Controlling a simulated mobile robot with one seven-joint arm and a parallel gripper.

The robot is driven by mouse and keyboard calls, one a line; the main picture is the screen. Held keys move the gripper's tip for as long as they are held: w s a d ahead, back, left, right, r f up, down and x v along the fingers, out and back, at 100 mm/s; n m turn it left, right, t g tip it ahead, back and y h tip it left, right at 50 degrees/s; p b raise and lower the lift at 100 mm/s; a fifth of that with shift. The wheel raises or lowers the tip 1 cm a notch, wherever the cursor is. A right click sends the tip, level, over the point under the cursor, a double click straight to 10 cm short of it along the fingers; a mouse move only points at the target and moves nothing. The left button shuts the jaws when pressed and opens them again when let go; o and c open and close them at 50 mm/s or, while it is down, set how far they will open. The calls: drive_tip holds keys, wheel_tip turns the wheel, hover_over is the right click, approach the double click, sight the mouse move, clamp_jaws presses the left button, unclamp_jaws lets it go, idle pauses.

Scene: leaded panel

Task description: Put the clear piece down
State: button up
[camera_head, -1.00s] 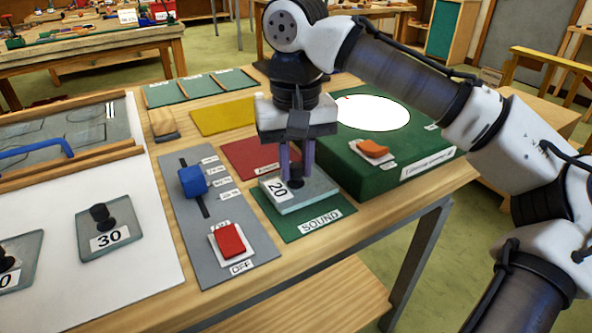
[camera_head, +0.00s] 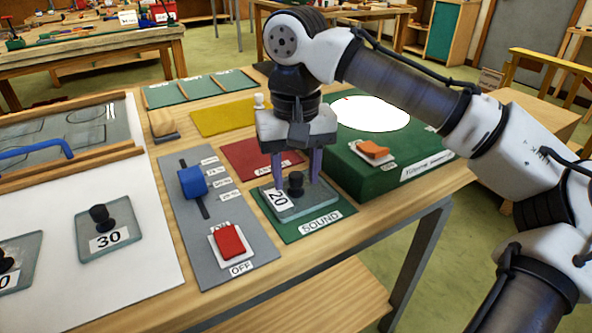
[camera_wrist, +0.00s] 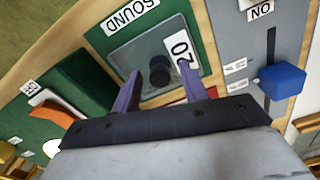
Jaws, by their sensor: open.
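The clear piece (camera_head: 310,205) is a glassy square plate with a black knob and a "20" label. It lies on the green mat marked SOUND (camera_head: 331,226), and the mat's edges show around it. My gripper (camera_head: 294,180) is open, with its purple fingers on either side of the knob and apart from it. In the wrist view the clear piece (camera_wrist: 140,52) lies beyond the open fingers of my gripper (camera_wrist: 165,92), on the green mat (camera_wrist: 97,36).
A red mat (camera_head: 240,157) and a yellow mat (camera_head: 220,119) lie behind. A green box with an orange switch (camera_head: 373,148) stands close on the right. A grey panel with a blue slider (camera_head: 193,181) and red switch (camera_head: 229,240) is left. Another plate marked "30" (camera_head: 124,235) lies further left.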

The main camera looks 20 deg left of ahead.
sight(295, 174)
wheel_tip(295, 174, up, 12)
drive_tip(key=p, duration=0.2)
drive_tip(key=shift+a, duration=0.1)
idle(0.3)
